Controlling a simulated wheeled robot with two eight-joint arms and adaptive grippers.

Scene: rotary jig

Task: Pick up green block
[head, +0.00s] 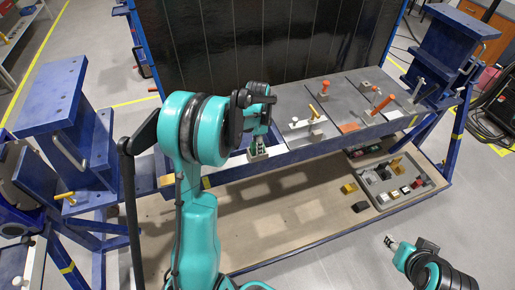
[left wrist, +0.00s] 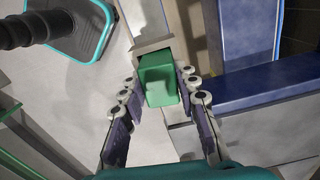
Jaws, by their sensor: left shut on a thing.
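The green block (left wrist: 158,80) sits between the finger pads of my left gripper (left wrist: 160,87) in the left wrist view. The fingers are on its two sides and shut on it. In the head view my left gripper (head: 258,150) is at the near left part of the jig's top, partly hidden by my arm. The block is hard to make out there. My right gripper (head: 390,243) is at the lower right of the head view, small and away from the jig; its fingers are too small to read.
The grey jig table (head: 296,104) carries clamps and orange-handled parts to the right of my left gripper. Blue posts (head: 52,92) flank it, and a dark panel (head: 265,50) stands behind. A grey tray (head: 428,183) with small parts lies on the lower wooden shelf (head: 290,222).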

